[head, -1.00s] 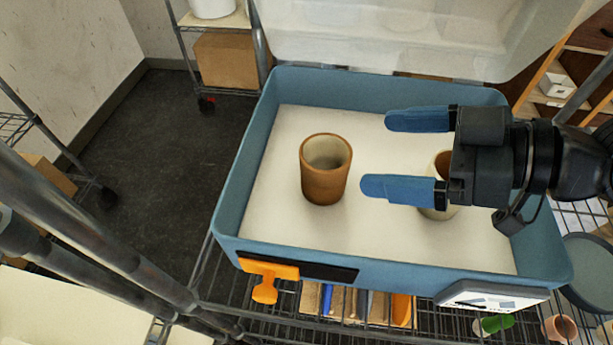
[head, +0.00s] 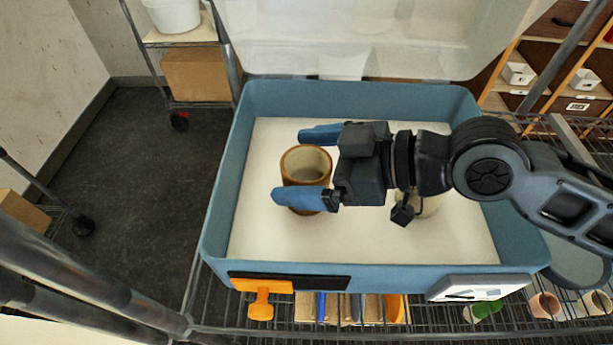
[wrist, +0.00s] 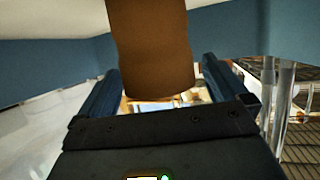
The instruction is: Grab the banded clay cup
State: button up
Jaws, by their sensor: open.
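The brown clay cup (head: 306,165), with a darker rim, stands upright on the white floor of the blue bin (head: 222,180). My gripper (head: 292,167) reaches in from the right with its two blue fingers apart, one on the far side of the cup and one across its near side. In the wrist view the cup (wrist: 152,50) shows between the open fingers, and some room is left on each side. Whether a finger touches it I cannot tell. A second, pale cup (head: 430,205) stands to the right, mostly hidden under my gripper and arm.
The bin's walls surround the cups, and its clear lid (head: 370,40) stands raised at the back. An orange latch (head: 261,300) and a white label (head: 478,288) are on the front wall. The bin rests on a wire shelf, with a metal post (head: 90,285) at the front left.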

jog(key=c, duration=1.2)
jog(key=shift+r, duration=0.15)
